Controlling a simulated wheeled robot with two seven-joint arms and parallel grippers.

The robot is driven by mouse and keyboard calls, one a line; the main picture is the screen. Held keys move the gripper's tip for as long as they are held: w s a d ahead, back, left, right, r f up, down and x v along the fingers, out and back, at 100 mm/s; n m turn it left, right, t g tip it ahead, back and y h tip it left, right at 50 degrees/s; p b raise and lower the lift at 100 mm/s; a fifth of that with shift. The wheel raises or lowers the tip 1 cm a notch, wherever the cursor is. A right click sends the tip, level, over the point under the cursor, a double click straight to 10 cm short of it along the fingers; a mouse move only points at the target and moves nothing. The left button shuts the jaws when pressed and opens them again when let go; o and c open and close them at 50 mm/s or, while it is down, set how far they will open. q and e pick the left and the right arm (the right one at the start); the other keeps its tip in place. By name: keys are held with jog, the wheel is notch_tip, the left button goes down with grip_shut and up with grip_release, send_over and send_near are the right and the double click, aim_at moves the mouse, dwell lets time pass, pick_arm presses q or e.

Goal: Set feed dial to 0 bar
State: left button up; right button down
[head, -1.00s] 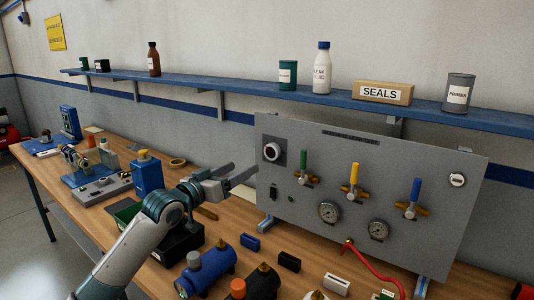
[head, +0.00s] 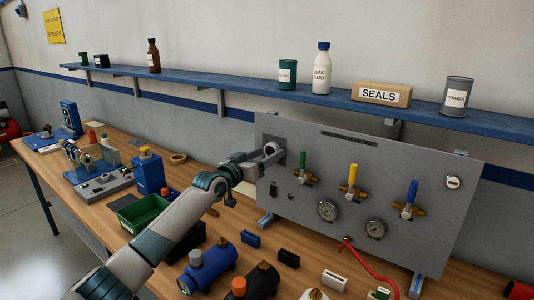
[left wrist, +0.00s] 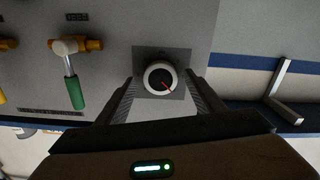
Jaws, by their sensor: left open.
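The feed dial (head: 271,149) is a round knob with a white rim on a dark square plate at the upper left of the grey panel (head: 330,155). In the left wrist view the dial (left wrist: 160,79) has a dark face with a red pointer toward the lower right. My left gripper (head: 268,156) is open at the dial. In the left wrist view its two fingers (left wrist: 160,95) stand on either side of the dial, with gaps visible between them and the rim. No scale marks are readable. My right gripper is not in view.
Green (head: 302,165), yellow (head: 351,178) and blue (head: 409,196) valve handles and two gauges (head: 327,210) are on the panel right of the dial. A blue shelf (head: 240,97) runs above. Blue and black cylinders and a red hose (head: 370,262) lie on the bench in front.

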pick_arm(q)
jog(key=shift+w+d, duration=0.2)
jog(key=shift+w, duration=0.1)
jog(key=shift+c, duration=0.6)
jog(key=c, duration=0.9)
jog(key=shift+c, duration=0.2)
